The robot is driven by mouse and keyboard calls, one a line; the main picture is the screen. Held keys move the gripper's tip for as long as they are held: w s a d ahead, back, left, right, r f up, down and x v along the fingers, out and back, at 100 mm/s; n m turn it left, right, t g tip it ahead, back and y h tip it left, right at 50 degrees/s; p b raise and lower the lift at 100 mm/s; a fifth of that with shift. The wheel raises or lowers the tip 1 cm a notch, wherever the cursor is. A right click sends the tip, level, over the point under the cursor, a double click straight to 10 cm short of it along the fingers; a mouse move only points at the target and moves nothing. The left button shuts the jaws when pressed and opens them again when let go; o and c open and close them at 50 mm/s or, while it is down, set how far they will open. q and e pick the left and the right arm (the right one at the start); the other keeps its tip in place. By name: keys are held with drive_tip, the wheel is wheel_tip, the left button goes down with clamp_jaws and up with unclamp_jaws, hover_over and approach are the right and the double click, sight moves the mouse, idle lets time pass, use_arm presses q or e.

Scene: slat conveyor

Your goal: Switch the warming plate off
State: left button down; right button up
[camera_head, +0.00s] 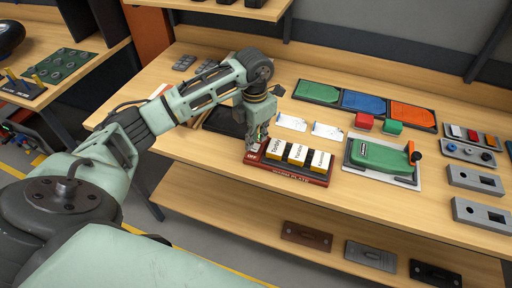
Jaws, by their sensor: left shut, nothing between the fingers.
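The warming plate (284,171) is a dark red slab near the front edge of the wooden bench, lettered along its front. Several yellow blocks with white labelled faces, such as the middle one (297,154), stand on it in a row. A small lettered tag (251,157) shows at its left end, and the switch itself is too small to make out. My left gripper (262,143) points down at that left end, shut and empty. I cannot tell whether it touches the plate. My right gripper is not in view.
A green device with an orange-tipped lever (379,155) sits right of the plate. Green, blue and orange trays (364,102) lie behind, with red and green blocks (364,121) in front. Grey fixtures (475,180) line the right. A lower shelf (250,211) holds several flat plates.

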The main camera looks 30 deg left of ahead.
sight(255, 149)
use_arm(q)
drive_tip(key=shift+f+b, duration=0.6)
drive_tip(key=shift+f, duration=0.25)
drive_tip(key=shift+s+f+b, duration=0.1)
drive_tip(key=shift+f+b, duration=0.4)
drive_tip(key=shift+f, duration=0.1)
idle(0.5)
drive_tip(key=shift+r, duration=0.15)
drive_tip(key=shift+r+p, duration=2.2)
drive_tip(key=shift+r, duration=1.2)
drive_tip(key=shift+f, duration=0.1)
